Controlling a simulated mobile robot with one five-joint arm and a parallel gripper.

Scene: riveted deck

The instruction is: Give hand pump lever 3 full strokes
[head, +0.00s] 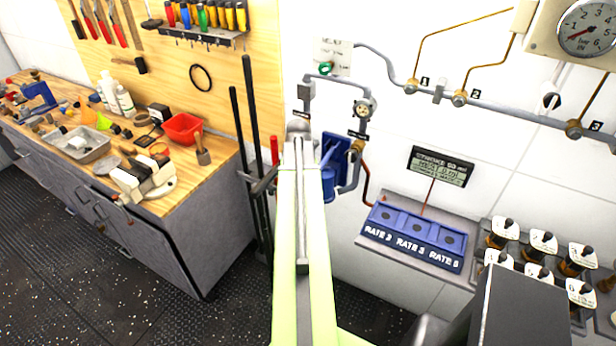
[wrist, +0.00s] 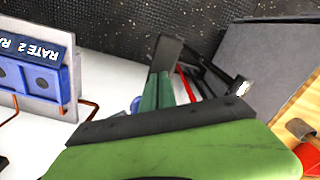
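The hand pump (head: 335,165) is a blue unit on the white wall in the head view, just right of my arm's far end. My arm hides part of it, and I cannot make out its lever clearly. In the wrist view a small bit of blue (wrist: 136,103) shows beside the fingers. My gripper (head: 298,132) is at the far end of the green arm, close to the pump's left side. Its dark-tipped green fingers show in the wrist view (wrist: 166,72). I cannot tell whether they are parted or touch anything.
A red handle (head: 275,150) and tall black bars (head: 243,150) stand in a rack left of the gripper. A workbench (head: 215,165) with tools is at the left. A blue RATE panel (head: 416,237) sits on a shelf at the right.

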